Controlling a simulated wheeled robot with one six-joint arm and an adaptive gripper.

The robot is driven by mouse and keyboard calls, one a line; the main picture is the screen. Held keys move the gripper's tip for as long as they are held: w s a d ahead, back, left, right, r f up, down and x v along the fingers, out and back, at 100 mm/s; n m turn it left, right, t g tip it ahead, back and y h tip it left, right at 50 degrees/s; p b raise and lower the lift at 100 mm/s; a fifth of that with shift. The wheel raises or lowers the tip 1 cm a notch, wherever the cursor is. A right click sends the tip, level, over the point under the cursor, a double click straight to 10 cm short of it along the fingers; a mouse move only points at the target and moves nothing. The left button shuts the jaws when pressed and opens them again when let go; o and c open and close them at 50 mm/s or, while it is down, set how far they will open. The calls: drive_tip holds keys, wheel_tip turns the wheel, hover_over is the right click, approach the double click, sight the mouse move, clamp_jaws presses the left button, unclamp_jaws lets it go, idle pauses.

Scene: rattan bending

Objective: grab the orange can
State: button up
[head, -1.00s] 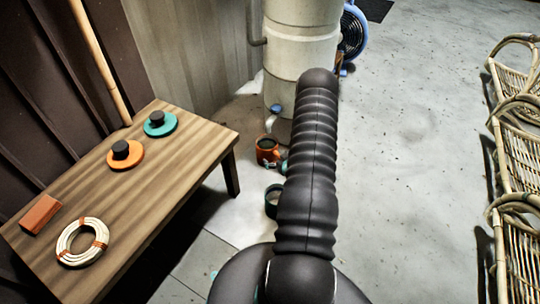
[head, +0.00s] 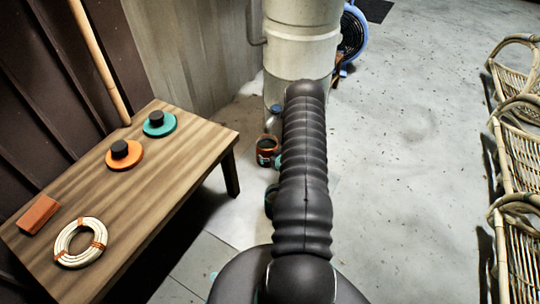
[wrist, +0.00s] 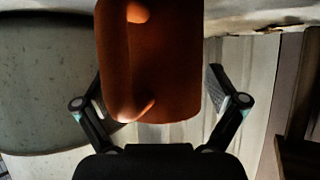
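My gripper (wrist: 157,88) is open, with one finger on each side of the can. The left finger is close to the can, and a gap shows at the right finger. I cannot tell whether either finger touches it. In the head view my arm hides most of the gripper.
The pale tank (head: 300,45) stands just behind the can. A wooden table (head: 165,185) is at the left, with orange and teal discs, a brick and a rattan coil. Rattan chairs (head: 518,150) line the right. The floor between is clear.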

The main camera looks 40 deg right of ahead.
drive_tip(key=c, duration=1.2)
drive_tip(key=shift+r, duration=0.15)
drive_tip(key=shift+c, duration=0.3)
drive_tip(key=shift+r, duration=0.1)
